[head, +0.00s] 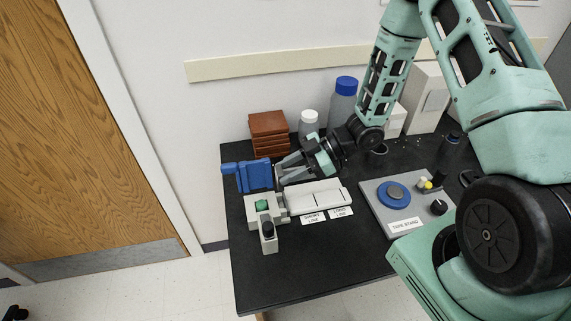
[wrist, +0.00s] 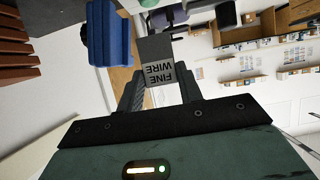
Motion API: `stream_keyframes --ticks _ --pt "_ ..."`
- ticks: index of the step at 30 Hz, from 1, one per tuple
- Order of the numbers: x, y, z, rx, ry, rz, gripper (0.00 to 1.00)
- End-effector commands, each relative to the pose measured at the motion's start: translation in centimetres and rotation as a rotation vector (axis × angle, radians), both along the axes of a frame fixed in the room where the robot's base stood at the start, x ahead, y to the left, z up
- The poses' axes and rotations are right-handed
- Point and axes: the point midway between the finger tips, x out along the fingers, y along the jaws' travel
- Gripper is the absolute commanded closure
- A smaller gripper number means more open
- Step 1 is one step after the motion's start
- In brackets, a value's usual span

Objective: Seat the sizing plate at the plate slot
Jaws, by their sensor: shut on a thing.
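My gripper (head: 284,164) is above the back left of the black bench. In the wrist view my gripper's two fingers (wrist: 160,84) are closed on a grey plate (wrist: 154,47) with a pale "FINE WIRE" label that appears upside down. I take this plate to be the sizing plate. It is held clear of the bench; in the head view it is too small to make out. A pale fixture (head: 264,208) with a green part stands below and left of my gripper. I cannot tell where the plate slot is.
A blue block (head: 248,176) stands just left of my gripper and shows in the wrist view (wrist: 108,35). A white block (head: 317,195), brown stacked boxes (head: 269,133) and bottles (head: 343,102) are close by. A grey stand (head: 407,212) is right. The bench (head: 300,267) is clear in front.

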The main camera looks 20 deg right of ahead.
Motion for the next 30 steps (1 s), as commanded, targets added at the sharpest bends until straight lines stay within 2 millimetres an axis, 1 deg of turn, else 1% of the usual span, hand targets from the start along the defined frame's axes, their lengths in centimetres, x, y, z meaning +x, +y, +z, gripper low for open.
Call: stream_keyframes --ticks 10,17,27,30 --pt "0.0 -0.2 -0.1 -0.003 -0.003 0.005 0.89" --pt "0.0 -0.2 -1.8 -0.003 -0.003 0.005 0.89" --pt "0.0 -0.2 -4.9 -0.003 -0.002 0.006 0.89" --pt "0.0 -0.2 -5.5 -0.003 -0.002 0.006 0.89"
